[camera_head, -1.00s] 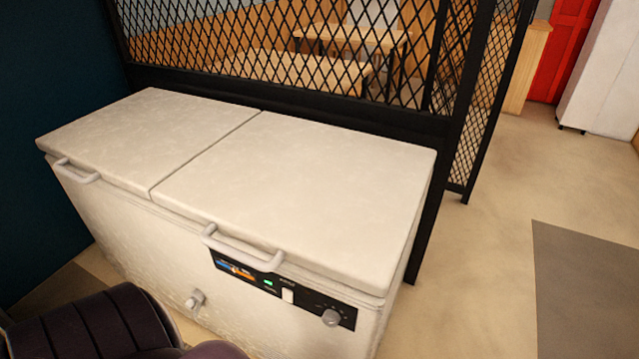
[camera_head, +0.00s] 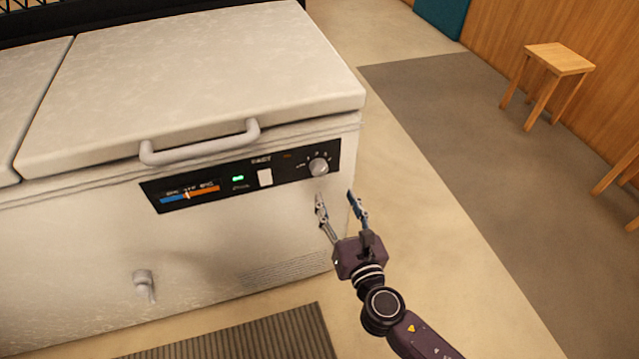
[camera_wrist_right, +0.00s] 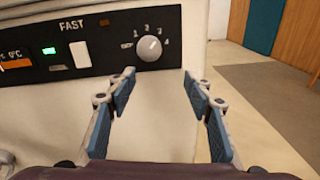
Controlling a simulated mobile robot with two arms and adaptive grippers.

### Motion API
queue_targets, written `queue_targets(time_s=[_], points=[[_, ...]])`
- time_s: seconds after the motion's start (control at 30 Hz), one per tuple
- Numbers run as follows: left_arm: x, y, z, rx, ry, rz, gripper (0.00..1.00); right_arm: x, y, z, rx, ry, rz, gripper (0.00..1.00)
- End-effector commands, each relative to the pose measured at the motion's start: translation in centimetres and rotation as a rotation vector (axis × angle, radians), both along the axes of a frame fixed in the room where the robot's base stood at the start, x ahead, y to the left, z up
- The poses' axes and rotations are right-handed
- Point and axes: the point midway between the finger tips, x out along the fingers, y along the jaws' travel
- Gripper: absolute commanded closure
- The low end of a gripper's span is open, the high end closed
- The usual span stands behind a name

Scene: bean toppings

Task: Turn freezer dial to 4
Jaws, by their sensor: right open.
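The white chest freezer (camera_head: 230,236) has a black control panel (camera_head: 284,175) on its front. The round grey-white dial (camera_head: 319,167) sits at the panel's right end, with small numbers around it. In the right wrist view the dial (camera_wrist_right: 149,48) shows a pale pointer mark toward its upper right; I cannot tell the exact number it meets. My right gripper (camera_head: 338,200) is open and empty, just below the dial and apart from it. In the right wrist view its fingers (camera_wrist_right: 160,80) stand either side below the dial. My left gripper is not in view.
A lid handle (camera_head: 200,145) juts out above the panel. A drain tap (camera_head: 145,285) sticks out low on the freezer front. A striped mat (camera_head: 250,338) lies below. A wooden stool (camera_head: 558,60) stands far right.

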Motion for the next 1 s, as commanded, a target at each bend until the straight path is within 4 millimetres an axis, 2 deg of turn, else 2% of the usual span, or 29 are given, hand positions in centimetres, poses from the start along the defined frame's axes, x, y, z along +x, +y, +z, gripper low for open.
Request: queue_targets(time_s=[0.1, 0.17, 0.5, 0.63, 1.0], points=[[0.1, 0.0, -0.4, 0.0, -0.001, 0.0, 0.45, -0.1, 1.3, 1.6, -0.096, -0.083, 0.039, 0.53], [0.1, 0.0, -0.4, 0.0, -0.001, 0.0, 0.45, 0.2, 1.6, 2.0, -0.114, -0.098, 0.046, 0.53], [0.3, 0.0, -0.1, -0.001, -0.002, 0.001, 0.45, 5.0, 3.2, 2.0, -0.117, -0.099, 0.046, 0.53], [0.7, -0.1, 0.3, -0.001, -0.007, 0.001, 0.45, 6.4, 3.7, 2.0, -0.116, -0.097, 0.047, 0.53], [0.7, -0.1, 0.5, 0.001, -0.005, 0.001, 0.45, 7.1, 3.9, 1.9, -0.116, -0.095, 0.046, 0.53]])
